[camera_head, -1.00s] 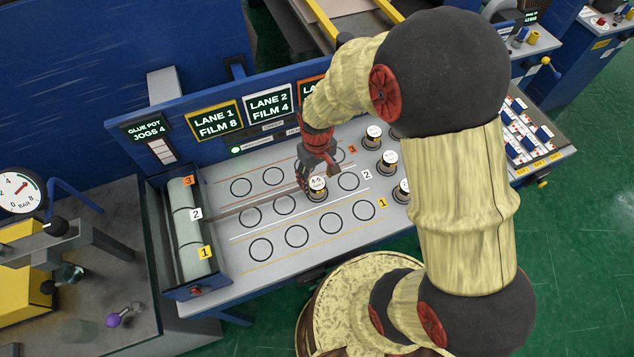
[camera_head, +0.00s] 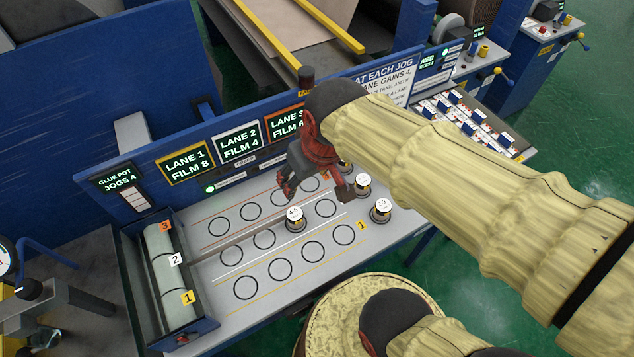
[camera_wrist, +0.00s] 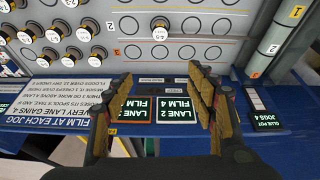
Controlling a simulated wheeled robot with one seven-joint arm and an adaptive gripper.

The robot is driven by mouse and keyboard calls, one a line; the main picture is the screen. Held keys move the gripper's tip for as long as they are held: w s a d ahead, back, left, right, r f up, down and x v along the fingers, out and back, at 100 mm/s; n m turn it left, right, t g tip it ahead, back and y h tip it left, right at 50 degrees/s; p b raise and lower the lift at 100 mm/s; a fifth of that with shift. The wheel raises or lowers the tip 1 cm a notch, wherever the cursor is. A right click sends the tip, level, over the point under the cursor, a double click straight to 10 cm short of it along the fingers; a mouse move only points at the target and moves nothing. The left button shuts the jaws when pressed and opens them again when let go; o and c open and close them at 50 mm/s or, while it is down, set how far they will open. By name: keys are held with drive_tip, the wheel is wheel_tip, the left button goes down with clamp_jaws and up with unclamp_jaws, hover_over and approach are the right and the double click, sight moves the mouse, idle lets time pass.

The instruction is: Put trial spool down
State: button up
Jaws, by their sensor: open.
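A spool with a white, printed top (camera_head: 295,219) stands upright in the middle row, lane 2, on the third ring from the rollers. It is the only spool among the rings in the head view, and I take it for the trial spool. The wrist view also shows this spool (camera_wrist: 159,31), beyond the fingertips and clear of them. My gripper (camera_head: 316,190) is open and empty, raised above and behind the spool. In the wrist view my gripper (camera_wrist: 162,75) has its two fingers wide apart with only the sign panel between them. The spool's base is partly hidden.
The grey ringed table (camera_head: 262,310) has several empty rings. More spools (camera_head: 381,208) stand at its right end. A roller trough (camera_head: 165,270) is at the left. A blue panel with lane signs (camera_head: 185,166) rises along the back, close to my gripper.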

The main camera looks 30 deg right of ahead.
drive_tip(key=s+r+t, duration=0.1)
drive_tip(key=s+r, duration=0.2)
drive_tip(key=s, duration=0.2)
drive_tip(key=shift+r+m, duration=0.25)
drive_tip(key=shift+m, duration=0.05)
